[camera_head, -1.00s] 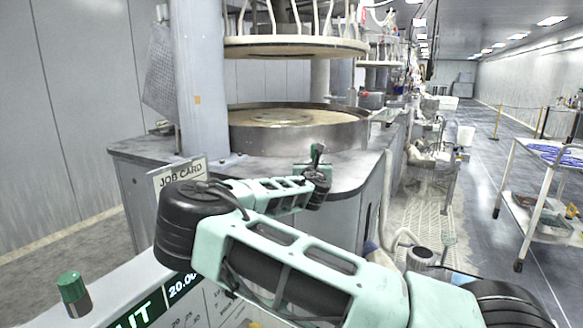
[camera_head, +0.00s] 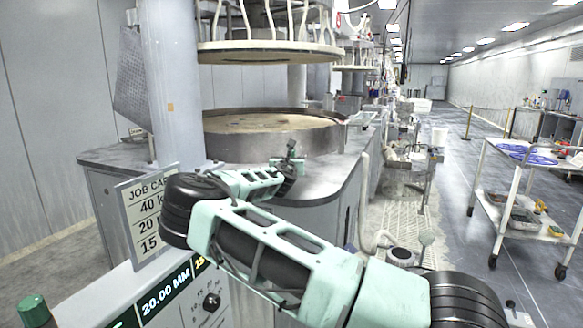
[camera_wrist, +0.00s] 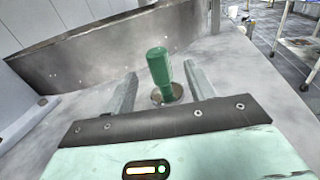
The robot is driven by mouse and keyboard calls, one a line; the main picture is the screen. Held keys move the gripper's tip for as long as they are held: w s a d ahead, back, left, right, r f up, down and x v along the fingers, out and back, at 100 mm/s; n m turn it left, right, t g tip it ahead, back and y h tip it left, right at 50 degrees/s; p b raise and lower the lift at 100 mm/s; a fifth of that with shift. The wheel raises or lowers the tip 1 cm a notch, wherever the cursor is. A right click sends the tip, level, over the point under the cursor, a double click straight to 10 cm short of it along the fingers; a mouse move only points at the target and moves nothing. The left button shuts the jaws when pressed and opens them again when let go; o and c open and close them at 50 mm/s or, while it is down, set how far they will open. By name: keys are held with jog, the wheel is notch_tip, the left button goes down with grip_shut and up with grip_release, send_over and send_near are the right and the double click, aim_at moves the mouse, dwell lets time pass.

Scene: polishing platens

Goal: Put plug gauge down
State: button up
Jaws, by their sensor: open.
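A green plug gauge (camera_wrist: 159,68) shows in the wrist view, its handle up, between my two fingers. Its lower end is at a small round brownish disc or recess (camera_wrist: 176,91) in the grey machine top; whether it sits inside cannot be told. My gripper (camera_head: 289,160) is open, with a gap visible between the gauge and each finger. In the head view it is over the front part of the grey top (camera_head: 318,185), and the gauge there is too small to make out clearly.
A round platen with a metal rim (camera_head: 270,144) stands behind my gripper. A green-topped object (camera_head: 35,311) stands at lower left, near a job card (camera_head: 148,215) and a control panel (camera_head: 212,302). A white cart (camera_head: 515,195) is at right, beyond open floor.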

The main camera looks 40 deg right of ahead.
aim_at(292, 154)
jog(key=x, duration=0.1)
jog(key=p+x, duration=0.1)
jog(key=x, duration=0.3)
jog(key=shift+w+d+r, duration=0.1)
jog(key=shift+w+r, duration=0.05)
jog(key=shift+r, duration=0.2)
jog(key=shift+w+d, duration=0.3)
grip_shut()
dwell(0.9)
